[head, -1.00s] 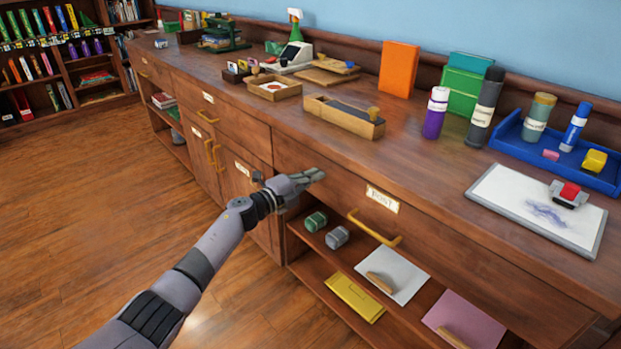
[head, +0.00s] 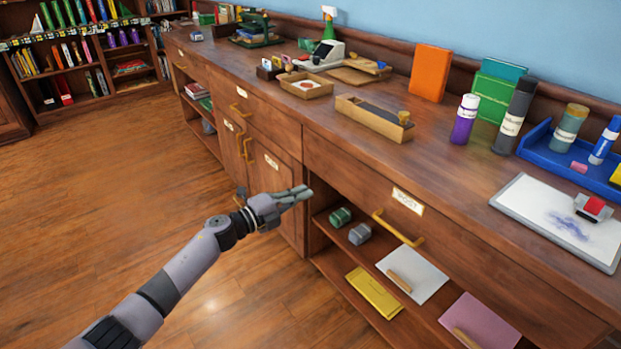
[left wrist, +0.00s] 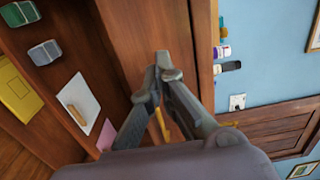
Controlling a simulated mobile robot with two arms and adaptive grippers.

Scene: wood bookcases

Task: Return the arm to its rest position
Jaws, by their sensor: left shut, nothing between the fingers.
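My left gripper (head: 296,194) is in front of the wooden counter, at the height of its drawer fronts. Its fingers are shut with nothing between them. It points right, toward the POST drawer (head: 357,190), and in the head view its tips appear left of that drawer's yellow handle (head: 398,228). In the left wrist view the fingertips (left wrist: 163,62) meet in front of the wooden drawer front. My right gripper is in neither view.
The counter (head: 440,179) holds an orange box (head: 430,72), a purple bottle (head: 464,119), a blue tray (head: 541,141) and a white pad (head: 540,215). The floor (head: 130,190) at left is clear.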

